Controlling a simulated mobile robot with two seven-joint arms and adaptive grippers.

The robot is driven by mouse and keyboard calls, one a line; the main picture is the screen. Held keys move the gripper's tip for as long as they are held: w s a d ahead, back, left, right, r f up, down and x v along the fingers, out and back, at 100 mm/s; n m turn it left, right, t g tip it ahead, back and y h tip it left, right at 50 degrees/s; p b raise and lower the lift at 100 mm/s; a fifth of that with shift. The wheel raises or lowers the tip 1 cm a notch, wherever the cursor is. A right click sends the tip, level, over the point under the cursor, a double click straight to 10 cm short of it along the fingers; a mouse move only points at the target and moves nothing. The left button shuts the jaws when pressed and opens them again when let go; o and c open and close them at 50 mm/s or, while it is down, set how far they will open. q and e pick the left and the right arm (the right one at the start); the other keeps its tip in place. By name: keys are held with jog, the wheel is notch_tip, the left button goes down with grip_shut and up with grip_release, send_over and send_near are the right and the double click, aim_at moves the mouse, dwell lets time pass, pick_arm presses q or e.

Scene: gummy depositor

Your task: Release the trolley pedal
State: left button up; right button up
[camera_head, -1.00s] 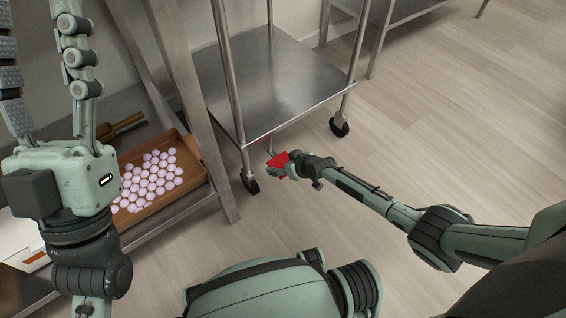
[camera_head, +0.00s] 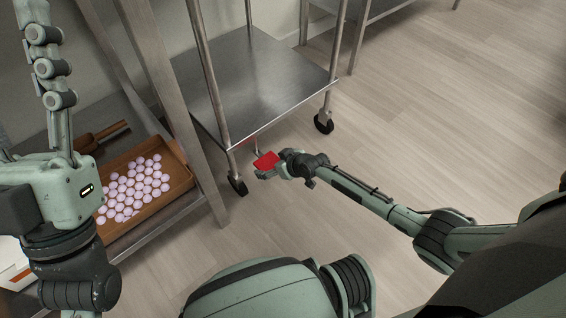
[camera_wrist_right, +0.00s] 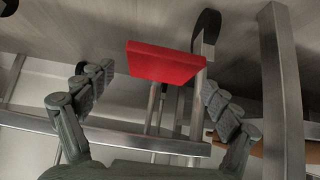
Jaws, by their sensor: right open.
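The red pedal (camera_head: 266,160) sits low at the near corner of the steel trolley (camera_head: 250,85), beside a caster. In the right wrist view the red pedal (camera_wrist_right: 165,65) lies ahead, between and beyond the spread fingers. My right gripper (camera_head: 277,168) is at the pedal's near side, open; part of it is hidden in the head view. In the wrist view the right gripper (camera_wrist_right: 158,95) shows both fingers apart, with no finger visibly closed on the pedal. My left gripper (camera_head: 36,50) is raised at the left edge, fingers up, one largely cut off by the frame.
Two trolley casters show, a near one (camera_head: 238,186) and a right one (camera_head: 323,123). A steel table stands left, bearing a brown tray (camera_head: 178,184) of pale round gummies. The wooden floor (camera_head: 440,110) is clear on the right.

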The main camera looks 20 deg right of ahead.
jog(key=v, duration=0.9)
jog(key=shift+r, duration=0.1)
